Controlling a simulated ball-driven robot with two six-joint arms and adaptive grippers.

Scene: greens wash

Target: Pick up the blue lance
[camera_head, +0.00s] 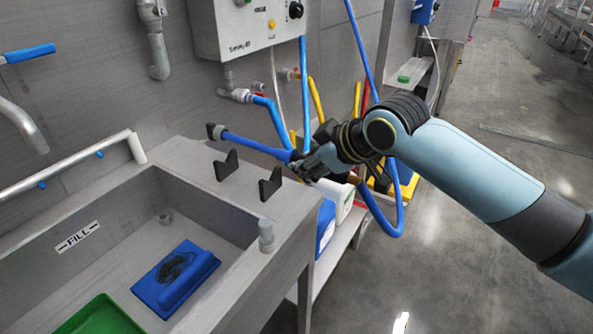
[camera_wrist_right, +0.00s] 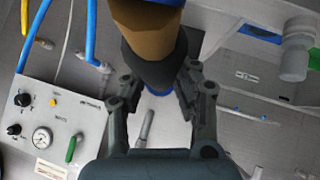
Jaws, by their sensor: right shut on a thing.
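The blue lance (camera_head: 255,144) has a dark nozzle at its left end and is raised above the two black cradle hooks (camera_head: 226,165), apart from them. My right gripper (camera_head: 316,162) is shut on its rear part, near the brass-brown end. In the right wrist view, the brown-and-dark rear part of the lance (camera_wrist_right: 152,40) passes between the fingers (camera_wrist_right: 158,72). A blue hose (camera_head: 398,195) loops below the gripper. My left gripper is in neither view.
The grey sink (camera_head: 190,165) holds a blue block (camera_head: 176,278) and a green tray (camera_head: 100,318). A control box (camera_head: 245,25) hangs on the wall behind. A white container (camera_head: 340,195) stands below the gripper.

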